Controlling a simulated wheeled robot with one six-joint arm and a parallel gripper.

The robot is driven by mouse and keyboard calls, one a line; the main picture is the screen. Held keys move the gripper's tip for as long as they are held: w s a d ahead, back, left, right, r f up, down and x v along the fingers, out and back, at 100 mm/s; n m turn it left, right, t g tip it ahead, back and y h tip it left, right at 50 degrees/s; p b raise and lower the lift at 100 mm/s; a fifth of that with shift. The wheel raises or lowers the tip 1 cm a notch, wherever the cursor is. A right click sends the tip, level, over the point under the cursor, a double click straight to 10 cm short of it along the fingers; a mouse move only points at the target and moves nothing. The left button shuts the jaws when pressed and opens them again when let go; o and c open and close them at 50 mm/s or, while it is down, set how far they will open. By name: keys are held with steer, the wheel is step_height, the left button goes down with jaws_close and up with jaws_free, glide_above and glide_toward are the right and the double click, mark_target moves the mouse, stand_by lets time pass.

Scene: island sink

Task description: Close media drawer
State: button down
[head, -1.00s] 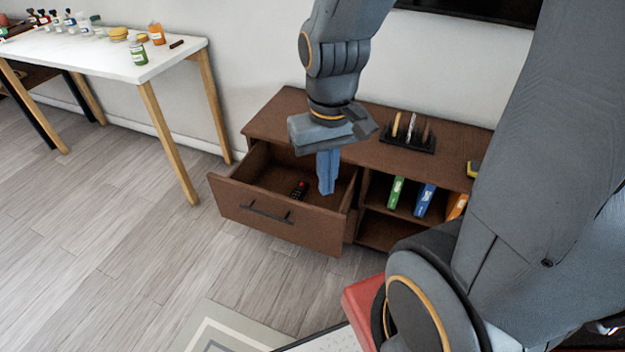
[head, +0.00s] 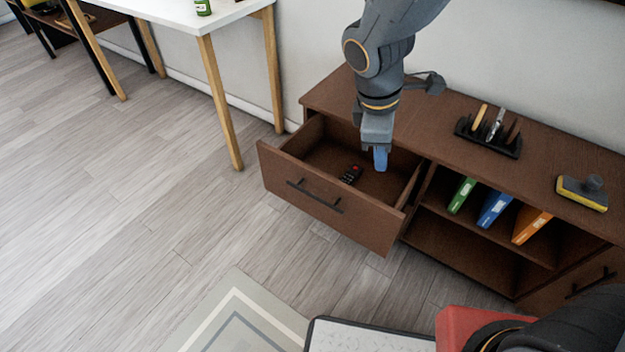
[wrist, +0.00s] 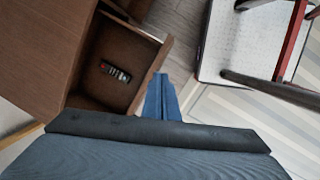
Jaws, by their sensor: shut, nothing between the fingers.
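The media drawer (head: 330,205) is pulled well out of the brown media cabinet (head: 440,125), with a dark bar handle (head: 314,197) on its front. A dark remote (head: 351,174) lies inside; it also shows in the wrist view (wrist: 116,71). My gripper (head: 380,160) has its blue fingers together and empty, pointing down. In the head view they appear over the right part of the open drawer. In the wrist view the fingertips (wrist: 159,80) appear beside the drawer's edge. I cannot tell their exact height or whether they touch it.
Open shelves with green, blue and orange binders (head: 493,209) are right of the drawer. A dark rack (head: 488,137) and a yellow sponge-like tool (head: 582,192) sit on the cabinet top. A white table (head: 215,14) stands at left. The floor (head: 190,200) before the drawer is clear.

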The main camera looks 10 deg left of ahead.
steer(key=w+a+f+n+t+b, duration=0.1)
steer(key=a+f+n, duration=0.1)
steer(key=a+n, duration=0.25)
steer(key=a+f+n+b, duration=0.1)
steer(key=a+f+n, duration=0.2)
steer(key=a, duration=0.2)
steer(key=n+t+b, duration=0.1)
steer(key=n+b, duration=0.3)
steer(key=n, duration=0.2)
glide_toward(311, 175)
steer(key=shift+y, duration=0.3)
steer(key=f, duration=0.2)
steer(key=d+f, duration=0.1)
steer(key=s+d+f, duration=0.1)
steer(key=f, duration=0.1)
steer(key=shift+f, duration=0.35)
steer(key=shift+w+d+n, duration=0.2)
steer(key=shift+w+n, duration=0.05)
steer(key=shift+w, duration=0.3)
